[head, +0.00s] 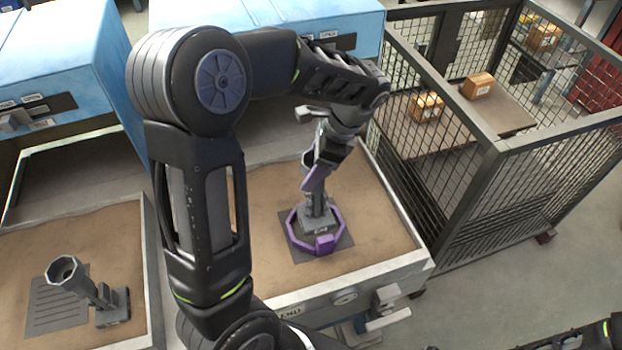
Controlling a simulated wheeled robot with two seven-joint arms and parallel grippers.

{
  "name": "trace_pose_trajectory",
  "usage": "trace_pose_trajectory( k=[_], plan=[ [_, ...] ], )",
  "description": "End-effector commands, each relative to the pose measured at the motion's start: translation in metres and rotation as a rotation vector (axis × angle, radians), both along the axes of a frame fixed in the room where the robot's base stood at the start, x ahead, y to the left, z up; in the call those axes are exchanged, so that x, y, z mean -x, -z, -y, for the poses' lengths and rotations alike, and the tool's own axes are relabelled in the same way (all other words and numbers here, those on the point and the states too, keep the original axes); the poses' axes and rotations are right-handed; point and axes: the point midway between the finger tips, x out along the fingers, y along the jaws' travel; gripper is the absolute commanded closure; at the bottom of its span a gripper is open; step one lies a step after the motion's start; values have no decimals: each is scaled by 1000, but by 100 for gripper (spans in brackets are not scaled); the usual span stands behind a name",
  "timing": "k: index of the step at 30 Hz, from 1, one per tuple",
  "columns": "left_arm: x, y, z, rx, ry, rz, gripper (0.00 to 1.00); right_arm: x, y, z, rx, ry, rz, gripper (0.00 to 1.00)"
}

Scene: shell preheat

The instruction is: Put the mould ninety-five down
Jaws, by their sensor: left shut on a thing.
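My left gripper (314,188) reaches down from above and is shut on the mould's upright part, below the cup. The gripper and wrist hide part of the mould. I cannot tell whether its base touches the plate. My right gripper is out of view.
The plate lies on a sand-coloured tray bed (376,220) with a raised metal rim. Blue-topped ovens (60,60) stand behind. A mesh cage (490,180) with boxes stands at right.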

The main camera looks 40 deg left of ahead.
Motion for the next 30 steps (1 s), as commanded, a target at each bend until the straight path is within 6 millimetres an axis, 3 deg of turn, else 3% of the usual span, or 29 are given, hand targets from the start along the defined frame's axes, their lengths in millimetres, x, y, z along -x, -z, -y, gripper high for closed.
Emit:
trace_pose_trajectory(
  k=[4,12,27,28,30],
  plan=[
    [0,3,0,0,0,-1,100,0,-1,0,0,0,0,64],
    [1,35,0,-1,-1,-3,100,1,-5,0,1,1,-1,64],
    [0,44,0,0,0,0,100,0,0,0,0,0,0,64],
    [0,44,0,1,0,-1,43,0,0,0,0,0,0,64],
    [0,44,0,0,0,0,37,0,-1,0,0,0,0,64]
  ],
)
